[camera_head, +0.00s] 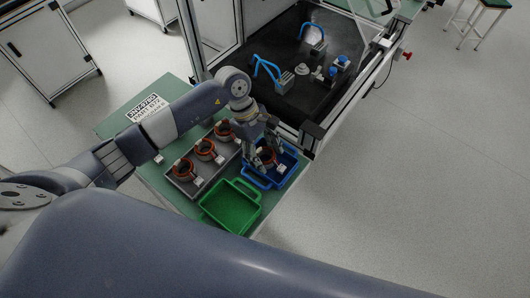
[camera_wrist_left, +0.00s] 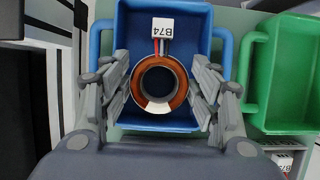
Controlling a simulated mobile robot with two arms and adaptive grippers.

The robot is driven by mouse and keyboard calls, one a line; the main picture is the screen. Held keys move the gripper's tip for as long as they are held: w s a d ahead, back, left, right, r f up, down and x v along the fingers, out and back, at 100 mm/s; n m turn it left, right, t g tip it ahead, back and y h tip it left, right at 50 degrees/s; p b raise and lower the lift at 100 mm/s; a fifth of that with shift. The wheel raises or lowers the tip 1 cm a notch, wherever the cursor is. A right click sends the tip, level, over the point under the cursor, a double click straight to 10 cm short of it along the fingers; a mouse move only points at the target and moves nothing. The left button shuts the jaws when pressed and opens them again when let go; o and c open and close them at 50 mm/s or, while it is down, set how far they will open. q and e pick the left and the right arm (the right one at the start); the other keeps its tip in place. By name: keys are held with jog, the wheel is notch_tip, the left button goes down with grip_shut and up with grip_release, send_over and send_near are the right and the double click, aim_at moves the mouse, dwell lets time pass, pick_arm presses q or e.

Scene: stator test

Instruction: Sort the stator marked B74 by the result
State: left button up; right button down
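The stator marked B74 (camera_wrist_left: 159,102) is an orange-and-white ring with a dark bore, seen in the left wrist view with its white tag (camera_wrist_left: 162,28) and short wires. My left gripper (camera_wrist_left: 160,85) has one finger on each side of the ring, and both appear to touch it. In the head view the stator (camera_head: 267,157) shows between the fingers of my left gripper (camera_head: 265,152), over the blue tray (camera_head: 287,171). Whether it touches the tray floor is unclear. The green tray (camera_head: 232,205) beside it looks empty. My right gripper is out of view.
A grey rack (camera_head: 187,189) on the green table (camera_head: 160,178) holds 3 more stators. A white sign (camera_head: 147,108) lies at the table's back left. A black bench (camera_head: 290,85) with blue-handled fixtures stands behind. Open floor lies to the right.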

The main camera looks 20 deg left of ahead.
pick_arm(q)
jog(key=shift+s+a+f, duration=0.1)
jog(key=shift+s+f, duration=0.2)
jog(key=shift+f, duration=0.2)
jog(key=v, duration=1.3)
jog(key=shift+w+d, duration=0.35)
